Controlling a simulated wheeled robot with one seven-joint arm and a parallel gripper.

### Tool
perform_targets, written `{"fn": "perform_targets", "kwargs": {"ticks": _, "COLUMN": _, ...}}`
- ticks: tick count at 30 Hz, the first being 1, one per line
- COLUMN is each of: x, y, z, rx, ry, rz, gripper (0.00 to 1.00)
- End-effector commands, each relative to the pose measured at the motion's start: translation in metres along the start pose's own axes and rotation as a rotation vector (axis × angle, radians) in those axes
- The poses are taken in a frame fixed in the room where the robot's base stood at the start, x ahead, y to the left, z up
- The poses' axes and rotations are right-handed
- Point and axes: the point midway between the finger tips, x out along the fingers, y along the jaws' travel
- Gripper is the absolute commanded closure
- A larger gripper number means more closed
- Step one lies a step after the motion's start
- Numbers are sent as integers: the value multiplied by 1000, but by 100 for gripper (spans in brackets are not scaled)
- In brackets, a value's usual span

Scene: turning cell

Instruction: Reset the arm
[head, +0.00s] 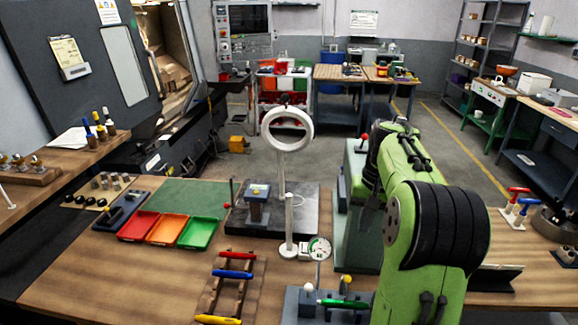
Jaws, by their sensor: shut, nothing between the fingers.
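My green arm (410,170) with its black joint covers rises at the right front of the wooden bench and bends over near the green machine. It hides part of the bench and of that machine. My gripper cannot be made out; the far end of the arm is hidden behind its own links.
A green machine (355,225) stands right behind the arm. A ring lamp (286,148) on a post stands on the left of it, near a dial gauge (319,249). Red (138,226), orange (166,229) and green (198,233) trays lie left. A green mat (190,195) is bare.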

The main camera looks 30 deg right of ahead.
Motion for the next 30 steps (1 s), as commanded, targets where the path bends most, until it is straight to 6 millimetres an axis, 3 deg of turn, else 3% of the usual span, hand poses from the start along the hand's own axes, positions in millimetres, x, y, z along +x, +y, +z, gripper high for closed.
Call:
{"fn": "perform_targets", "kwargs": {"ticks": 5, "x": 0, "y": -4, "z": 3, "rx": -10, "ry": 6, "rz": 5, "gripper": 100}}
{"fn": "perform_targets", "kwargs": {"ticks": 8, "x": -8, "y": -30, "z": 26, "rx": -84, "ry": 46, "rz": 35, "gripper": 100}}
{"fn": "perform_targets", "kwargs": {"ticks": 12, "x": -16, "y": -80, "z": 100, "rx": -267, "ry": 165, "rz": 81, "gripper": 100}}
{"fn": "perform_targets", "kwargs": {"ticks": 15, "x": -10, "y": -97, "z": 160, "rx": -391, "ry": 257, "rz": 74, "gripper": 100}}
{"fn": "perform_targets", "kwargs": {"ticks": 18, "x": 6, "y": -101, "z": 215, "rx": -508, "ry": 343, "rz": 33, "gripper": 100}}
{"fn": "perform_targets", "kwargs": {"ticks": 21, "x": 28, "y": -97, "z": 257, "rx": -603, "ry": 407, "rz": -27, "gripper": 100}}
{"fn": "perform_targets", "kwargs": {"ticks": 25, "x": 47, "y": -92, "z": 284, "rx": -672, "ry": 446, "rz": -84, "gripper": 100}}
{"fn": "perform_targets", "kwargs": {"ticks": 30, "x": 50, "y": -92, "z": 289, "rx": -684, "ry": 451, "rz": -95, "gripper": 100}}
